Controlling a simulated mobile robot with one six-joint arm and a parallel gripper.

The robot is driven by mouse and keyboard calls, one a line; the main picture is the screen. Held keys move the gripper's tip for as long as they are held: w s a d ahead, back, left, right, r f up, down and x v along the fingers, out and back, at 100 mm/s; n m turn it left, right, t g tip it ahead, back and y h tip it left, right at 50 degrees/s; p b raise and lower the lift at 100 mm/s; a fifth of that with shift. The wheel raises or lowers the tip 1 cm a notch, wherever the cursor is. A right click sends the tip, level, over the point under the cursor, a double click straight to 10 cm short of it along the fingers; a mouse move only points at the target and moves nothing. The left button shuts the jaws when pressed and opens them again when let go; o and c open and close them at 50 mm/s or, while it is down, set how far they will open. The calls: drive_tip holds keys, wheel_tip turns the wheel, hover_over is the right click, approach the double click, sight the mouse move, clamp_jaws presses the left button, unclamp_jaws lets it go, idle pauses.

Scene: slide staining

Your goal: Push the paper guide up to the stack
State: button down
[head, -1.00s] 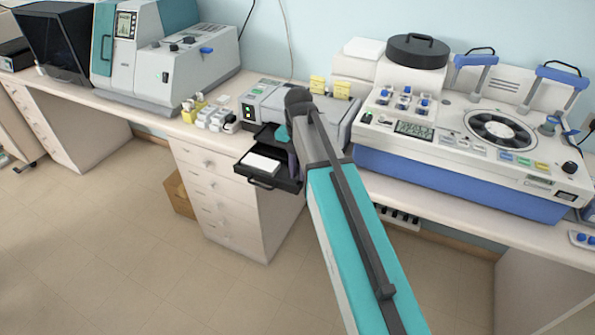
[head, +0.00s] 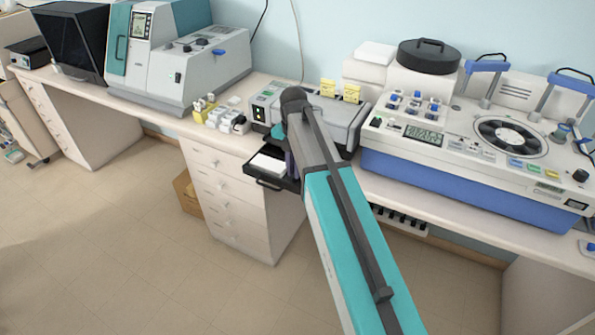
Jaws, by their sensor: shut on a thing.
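The white paper stack (head: 268,163) lies in the dark pulled-out tray (head: 268,184) of the grey printer on the bench. My gripper (head: 291,165) is at the right side of the tray, low and close beside the stack, mostly hidden behind my own arm. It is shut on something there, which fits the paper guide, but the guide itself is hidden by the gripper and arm. I cannot tell whether the guide touches the stack.
A large white and blue stainer (head: 440,175) is close on the right. Floor in front of the drawers is clear.

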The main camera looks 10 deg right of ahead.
drive_tip(key=shift+a, duration=0.15)
drive_tip(key=c, duration=1.8)
unclamp_jaws()
drive_tip(key=shift+o, duration=0.2)
drive_tip(key=shift+d, duration=0.2)
drive_tip(key=shift+r, duration=0.2)
wheel_tip(320, 180, up, 13)
drive_tip(key=b, duration=0.3)
drive_tip(key=shift+r, duration=0.2)
